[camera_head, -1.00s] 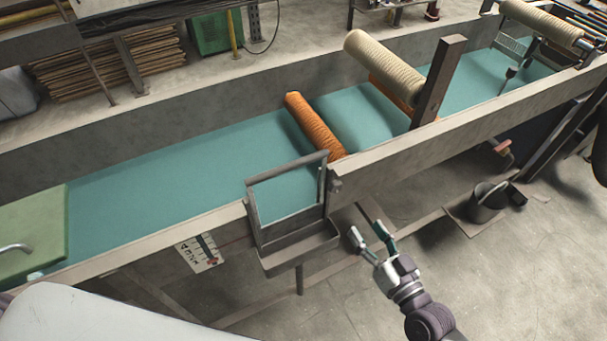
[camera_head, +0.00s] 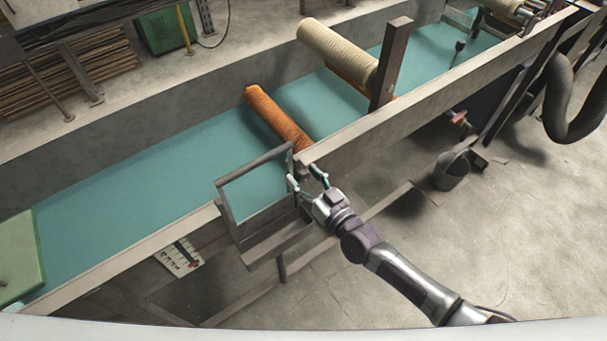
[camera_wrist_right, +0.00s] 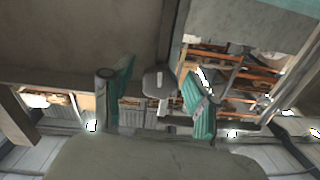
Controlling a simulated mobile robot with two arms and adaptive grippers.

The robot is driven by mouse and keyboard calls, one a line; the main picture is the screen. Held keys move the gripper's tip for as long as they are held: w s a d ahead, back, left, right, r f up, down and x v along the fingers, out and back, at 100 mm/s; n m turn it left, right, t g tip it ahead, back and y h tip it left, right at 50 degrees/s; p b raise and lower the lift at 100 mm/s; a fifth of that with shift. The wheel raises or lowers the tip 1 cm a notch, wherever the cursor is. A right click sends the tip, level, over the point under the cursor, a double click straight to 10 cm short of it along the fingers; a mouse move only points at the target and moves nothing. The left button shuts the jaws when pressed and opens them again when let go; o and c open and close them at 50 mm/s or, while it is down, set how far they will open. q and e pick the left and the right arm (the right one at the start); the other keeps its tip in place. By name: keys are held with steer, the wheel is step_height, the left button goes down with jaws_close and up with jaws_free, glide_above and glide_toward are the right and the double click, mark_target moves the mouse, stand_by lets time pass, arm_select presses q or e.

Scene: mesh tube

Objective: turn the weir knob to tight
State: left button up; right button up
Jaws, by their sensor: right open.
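The weir knob (camera_wrist_right: 158,82) is a small dark grey knob with a pale mark on its face. In the right wrist view it sits between the two teal-padded fingers of my right gripper (camera_wrist_right: 158,95), with gaps on both sides. In the head view the knob (camera_head: 303,169) is small and partly hidden at the right end of the weir frame (camera_head: 228,210). My right gripper (camera_head: 304,177) is open there, its fingertips on either side of the knob. I cannot tell whether either finger touches it. My left gripper is out of view.
The trough's near wall (camera_head: 440,98) runs along both sides of the weir. Teal water (camera_head: 130,190) fills the trough, with an orange mesh roller (camera_head: 276,118) across it. A scale plate (camera_head: 180,258) hangs left of the weir. A bucket (camera_head: 451,170) stands on the floor.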

steer(key=shift+w+a, duration=0.15)
steer(key=shift+w, duration=0.1)
jaws_close()
steer(key=shift+m+b, duration=0.3)
steer(key=shift+m, duration=0.4)
jaws_free()
steer(key=v, duration=1.2)
